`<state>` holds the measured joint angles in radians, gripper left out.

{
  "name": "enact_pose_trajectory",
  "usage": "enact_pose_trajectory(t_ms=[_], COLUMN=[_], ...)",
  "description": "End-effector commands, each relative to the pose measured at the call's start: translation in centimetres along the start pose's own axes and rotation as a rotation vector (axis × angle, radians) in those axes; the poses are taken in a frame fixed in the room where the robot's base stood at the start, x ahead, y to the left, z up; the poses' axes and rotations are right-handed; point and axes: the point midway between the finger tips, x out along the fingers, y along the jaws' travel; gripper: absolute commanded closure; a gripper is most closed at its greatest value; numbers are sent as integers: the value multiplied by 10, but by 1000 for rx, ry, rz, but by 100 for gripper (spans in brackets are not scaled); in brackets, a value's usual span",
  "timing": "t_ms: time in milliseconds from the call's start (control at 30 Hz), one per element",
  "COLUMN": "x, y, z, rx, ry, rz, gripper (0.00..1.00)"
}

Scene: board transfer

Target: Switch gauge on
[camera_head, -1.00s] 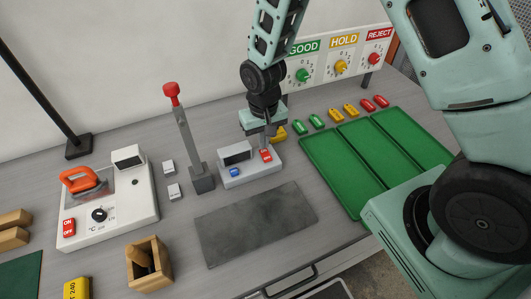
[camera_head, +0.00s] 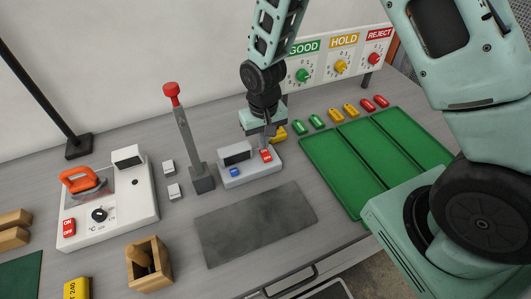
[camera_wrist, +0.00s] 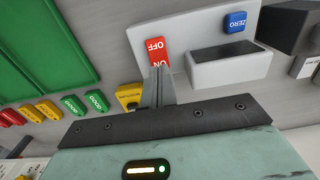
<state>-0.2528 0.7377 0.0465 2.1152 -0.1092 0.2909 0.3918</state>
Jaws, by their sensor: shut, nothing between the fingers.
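The gauge (camera_head: 252,172) is a light grey box with a dark display (camera_head: 236,153), a blue ZERO button (camera_head: 234,172) and a red ON/OFF rocker switch (camera_head: 265,156). In the wrist view its display housing (camera_wrist: 228,70), ZERO button (camera_wrist: 236,22) and red switch (camera_wrist: 156,48) show close up. The display looks dark, with no reading visible. My gripper (camera_head: 266,146) is shut and empty, pointing down at the switch. In the wrist view its fingertips (camera_wrist: 157,70) overlap the ON end; I cannot tell whether they touch it.
A lever with a red knob (camera_head: 171,90) stands left of the gauge. A dark grey mat (camera_head: 255,225) lies in front, and green trays (camera_head: 340,165) lie to the right. A yellow item (camera_wrist: 128,95) sits close behind my gripper. A hot plate unit (camera_head: 105,210) stands further left.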

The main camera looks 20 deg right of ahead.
Motion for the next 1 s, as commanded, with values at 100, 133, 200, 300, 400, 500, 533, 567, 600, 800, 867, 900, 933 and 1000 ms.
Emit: enact_pose_trajectory(t_ms=[100, 133, 200, 300, 400, 500, 533, 567, 600, 800, 867, 900, 933, 1000], x=[0, 0, 1, 2, 4, 6, 6, 6, 7, 10, 11, 11, 12, 13], y=[0, 0, 0, 0, 0, 0, 0, 0, 0, 0, 0, 0, 0, 0], z=[0, 0, 0, 0, 0, 0, 0, 0, 0, 0, 0, 0, 0, 0], rx=[0, 0, 0, 0, 0, 0, 0, 0, 0, 0, 0, 0, 0, 0], ry=[0, 0, 0, 0, 0, 0, 0, 0, 0, 0, 0, 0, 0, 0], rz=[0, 0, 0, 0, 0, 0, 0, 0, 0, 0, 0, 0, 0, 0], gripper=[100, 100, 100, 100, 100, 100, 100, 100, 100, 100, 100, 100, 100, 100])
